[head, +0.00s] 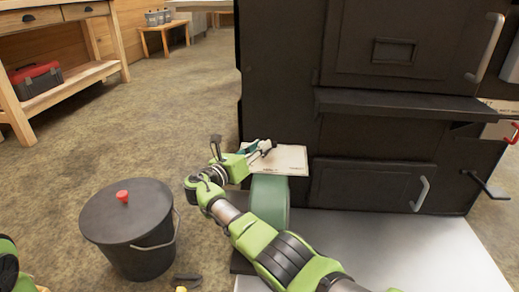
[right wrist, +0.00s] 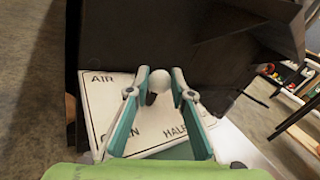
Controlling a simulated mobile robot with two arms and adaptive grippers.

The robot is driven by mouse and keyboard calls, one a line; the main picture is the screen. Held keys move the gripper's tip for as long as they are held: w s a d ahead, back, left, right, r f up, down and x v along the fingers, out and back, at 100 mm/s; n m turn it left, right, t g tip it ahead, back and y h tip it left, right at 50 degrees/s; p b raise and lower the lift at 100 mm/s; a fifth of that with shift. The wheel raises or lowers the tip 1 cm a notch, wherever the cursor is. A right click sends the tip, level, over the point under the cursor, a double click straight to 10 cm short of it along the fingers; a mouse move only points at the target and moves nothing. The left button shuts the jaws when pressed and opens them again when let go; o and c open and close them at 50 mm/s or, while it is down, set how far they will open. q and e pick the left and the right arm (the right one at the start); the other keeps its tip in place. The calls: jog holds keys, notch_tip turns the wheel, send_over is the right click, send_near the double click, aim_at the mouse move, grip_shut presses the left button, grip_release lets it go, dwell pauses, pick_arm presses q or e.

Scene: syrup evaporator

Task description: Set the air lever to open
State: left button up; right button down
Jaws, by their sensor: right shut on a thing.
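The air lever's pale round knob (right wrist: 159,80) shows between my right fingertips in the right wrist view, with a dark stem below it. My right gripper (head: 265,150) is shut on it, one finger at each side, and it also shows in the right wrist view (right wrist: 161,90). A white label plate (head: 290,158) lies beneath, marked AIR, HALF and a partly covered word ending in N, likely OPEN (right wrist: 100,92). The knob stands over the plate's far edge; its exact setting cannot be told.
The black evaporator (head: 280,80) stands right behind the plate, with a jutting ledge (head: 400,103) and a door handle (head: 420,193). A green rounded housing (head: 270,205) is under the plate. A lidded dark bin (head: 140,240) stands left of my right arm.

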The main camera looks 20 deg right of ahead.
jog(key=shift+d+f, duration=0.1)
jog(key=shift+f, duration=0.05)
jog(key=c, duration=1.8)
grip_release()
jog(key=shift+d, duration=0.1)
jog(key=shift+o, duration=0.2)
jog(key=shift+s+a, duration=0.15)
jog(key=shift+a, duration=0.2)
jog(key=v, duration=1.1)
jog(key=shift+a, duration=0.2)
jog(key=shift+s, duration=0.1)
